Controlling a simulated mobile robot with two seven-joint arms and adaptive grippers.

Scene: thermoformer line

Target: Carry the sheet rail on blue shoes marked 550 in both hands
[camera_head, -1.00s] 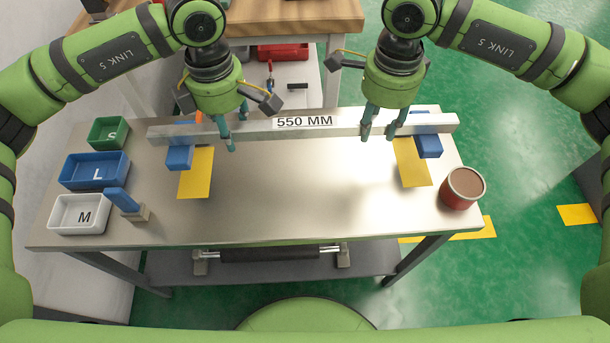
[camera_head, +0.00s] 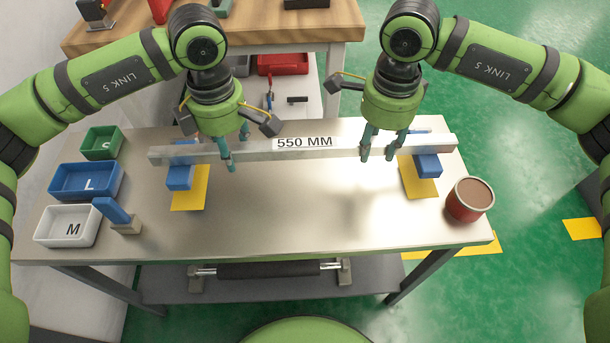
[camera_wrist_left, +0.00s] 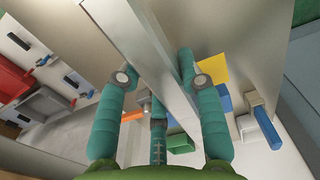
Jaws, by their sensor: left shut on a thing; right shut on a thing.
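The sheet rail (camera_head: 260,151) is a long silver bar marked "550 MM", lying level across the picture over the table. A blue shoe (camera_head: 180,178) shows under its left end and another blue shoe (camera_head: 428,168) under its right end. Both shoes are over yellow patches; I cannot tell whether they touch the table. My left gripper (camera_head: 233,150) is shut on the rail left of the label, and my right gripper (camera_head: 378,152) is shut on it right of the label. In the left wrist view the rail (camera_wrist_left: 150,50) runs diagonally between the left gripper's fingers (camera_wrist_left: 158,78).
The steel table (camera_head: 290,215) has a clear front middle. Green (camera_head: 102,153), blue (camera_head: 62,193) and white (camera_head: 45,236) bins stand at left, by a blue-handled block (camera_head: 125,228). A red-brown can (camera_head: 470,213) stands near the right edge. A wooden bench (camera_head: 275,22) is behind.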

